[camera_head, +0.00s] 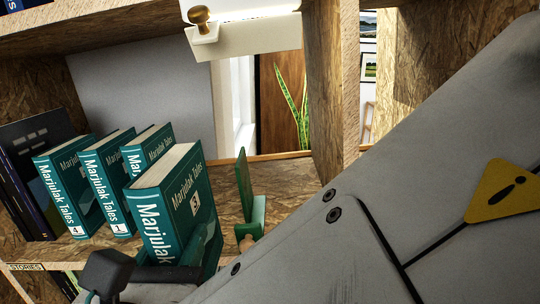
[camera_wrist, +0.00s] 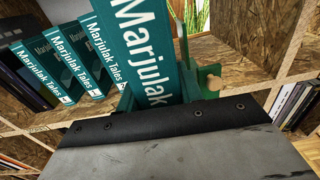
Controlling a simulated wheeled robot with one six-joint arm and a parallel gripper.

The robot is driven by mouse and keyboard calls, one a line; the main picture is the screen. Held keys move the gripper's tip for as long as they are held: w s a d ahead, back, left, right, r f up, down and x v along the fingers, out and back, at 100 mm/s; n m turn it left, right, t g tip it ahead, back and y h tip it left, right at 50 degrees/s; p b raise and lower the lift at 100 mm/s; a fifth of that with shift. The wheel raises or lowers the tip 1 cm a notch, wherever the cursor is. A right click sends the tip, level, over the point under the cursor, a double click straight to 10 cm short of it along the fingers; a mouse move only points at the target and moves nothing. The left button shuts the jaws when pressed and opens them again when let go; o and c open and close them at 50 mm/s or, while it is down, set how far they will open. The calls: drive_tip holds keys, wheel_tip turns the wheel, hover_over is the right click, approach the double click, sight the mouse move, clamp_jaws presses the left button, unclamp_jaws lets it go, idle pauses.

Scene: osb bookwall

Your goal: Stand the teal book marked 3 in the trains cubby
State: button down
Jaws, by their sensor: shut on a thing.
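The teal book marked 3 (camera_head: 165,215), titled Marjulak Tales, stands tilted in my gripper (camera_head: 165,270), in front of the shelf opening. Its spine faces me, and it also rises beyond my gripper in the wrist view (camera_wrist: 145,45). My gripper is shut on its lower end; the fingertips are mostly hidden. No trains label is readable in either view.
A green upright piece with a small round knob (camera_head: 246,205) stands right of the held book. Dark books (camera_head: 30,165) lean at the cubby's left wall. A wooden post (camera_head: 333,90) borders the right. A white block with a brass knob (camera_head: 245,38) is above.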

drive_tip(key=shift+y, duration=0.3)
drive_tip(key=shift+w+a+f, duration=0.15)
drive_tip(key=shift+w+a, duration=0.05)
drive_tip(key=shift+w, duration=1.55)
drive_tip(key=shift+w+a+f, duration=0.1)
drive_tip(key=shift+w+a, duration=0.05)
drive_tip(key=shift+w, duration=1.55)
drive_tip(key=shift+n, duration=0.3)
drive_tip(key=shift+s+a, duration=0.15)
drive_tip(key=shift+s, duration=1.55)
drive_tip(key=shift+s+a, duration=0.15)
drive_tip(key=shift+s, duration=1.5)
drive_tip(key=shift+s+a+f, duration=0.1)
